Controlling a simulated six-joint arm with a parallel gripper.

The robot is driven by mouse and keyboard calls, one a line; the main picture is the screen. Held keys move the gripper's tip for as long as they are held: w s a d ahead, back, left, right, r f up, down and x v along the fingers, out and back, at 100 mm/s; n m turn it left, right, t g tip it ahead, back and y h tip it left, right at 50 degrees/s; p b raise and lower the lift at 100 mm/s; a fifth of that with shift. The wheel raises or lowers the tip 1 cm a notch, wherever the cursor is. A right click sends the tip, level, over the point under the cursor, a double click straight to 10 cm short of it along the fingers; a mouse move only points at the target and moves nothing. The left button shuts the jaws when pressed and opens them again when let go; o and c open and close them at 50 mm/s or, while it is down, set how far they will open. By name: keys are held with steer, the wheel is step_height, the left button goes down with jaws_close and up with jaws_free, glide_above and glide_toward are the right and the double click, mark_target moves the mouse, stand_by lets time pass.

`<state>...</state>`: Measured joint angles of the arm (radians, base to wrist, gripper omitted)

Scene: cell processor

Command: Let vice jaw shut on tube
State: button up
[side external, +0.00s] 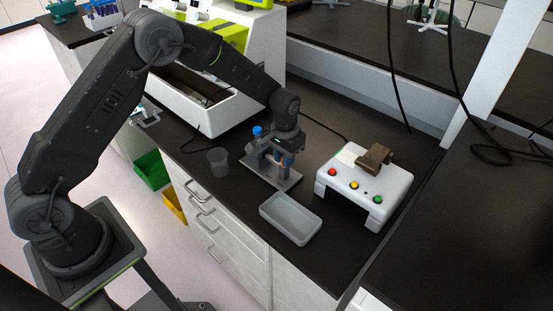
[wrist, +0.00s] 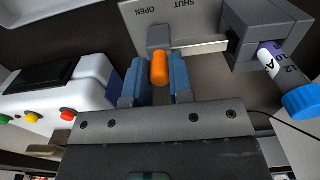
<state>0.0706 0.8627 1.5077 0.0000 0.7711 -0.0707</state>
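An orange knob (wrist: 160,69) on a grey slider stands below the word OPEN on a grey plate (wrist: 178,18) in the wrist view. The word SHUT is further right on the plate. The grey vice (wrist: 262,30) is at the right, joined to the slider by a pale bar. A tube (wrist: 285,70) with a blue cap lies between its jaws; whether they touch it is hard to tell. In the side view my gripper (side external: 284,158) is over the vice plate, beside the tube's blue cap (side external: 257,131).
A white box (side external: 364,180) with red, yellow and green buttons stands right of the vice. An empty grey tray (side external: 291,217) is in front, and a grey cup (side external: 218,162) is to the left. A large white machine (side external: 205,115) stands behind. A cable runs across the bench.

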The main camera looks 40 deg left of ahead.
jaws_close()
steer(key=shift+a, duration=0.75)
steer(key=shift+o, duration=2.4)
jaws_free()
steer(key=shift+r, duration=0.1)
steer(key=shift+r, duration=2.95)
